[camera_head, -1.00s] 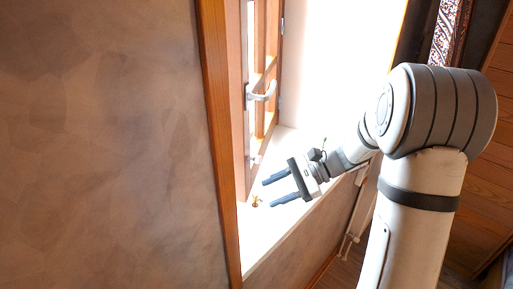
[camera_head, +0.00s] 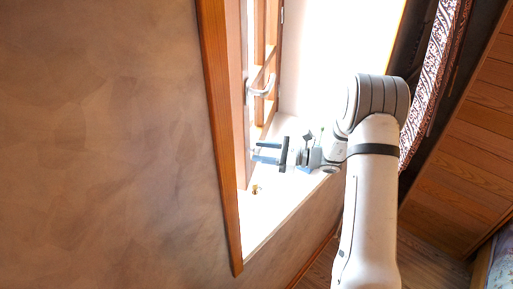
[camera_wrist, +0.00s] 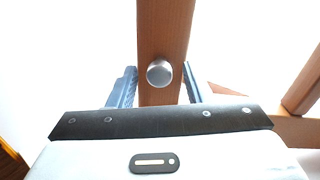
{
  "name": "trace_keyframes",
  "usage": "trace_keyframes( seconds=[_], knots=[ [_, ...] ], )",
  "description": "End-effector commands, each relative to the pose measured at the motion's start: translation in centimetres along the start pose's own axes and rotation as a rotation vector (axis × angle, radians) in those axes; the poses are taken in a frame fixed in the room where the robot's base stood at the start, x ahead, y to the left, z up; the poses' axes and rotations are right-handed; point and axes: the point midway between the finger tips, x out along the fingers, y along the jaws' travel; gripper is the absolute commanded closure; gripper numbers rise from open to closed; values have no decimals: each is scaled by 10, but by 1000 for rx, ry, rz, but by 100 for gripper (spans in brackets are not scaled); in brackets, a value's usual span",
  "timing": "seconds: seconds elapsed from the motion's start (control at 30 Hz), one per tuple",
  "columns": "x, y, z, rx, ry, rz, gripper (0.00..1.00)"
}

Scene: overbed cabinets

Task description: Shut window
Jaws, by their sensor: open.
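The window (camera_head: 259,60) stands open, its wooden sash swung inward above the white sill. A silver handle (camera_head: 262,88) sits on the sash. My gripper (camera_head: 256,152) is open, low by the bottom part of the sash and below the handle. In the wrist view a wooden upright of the window (camera_wrist: 166,25) runs between my two fingers (camera_wrist: 157,86), with a round silver knob (camera_wrist: 159,72) on it. The fingers lie on either side of the upright; whether they touch it I cannot tell.
The white sill (camera_head: 262,215) holds a small golden object (camera_head: 256,189) in front of my gripper. A stone-patterned wall (camera_head: 110,140) fills the left. A patterned curtain (camera_head: 435,70) hangs at the right, beside a wooden panelled surface (camera_head: 460,150).

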Motion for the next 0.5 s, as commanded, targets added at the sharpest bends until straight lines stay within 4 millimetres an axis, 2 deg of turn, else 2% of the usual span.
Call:
trace_keyframes(
  seconds=[0.13, 0.4, 0.5],
  knots=[
    [11, 0, 1, 0, 0, 0, 54],
    [12, 0, 0, -1, 1, -1, 54],
    [12, 0, 0, -1, 1, -1, 62]
  ],
)
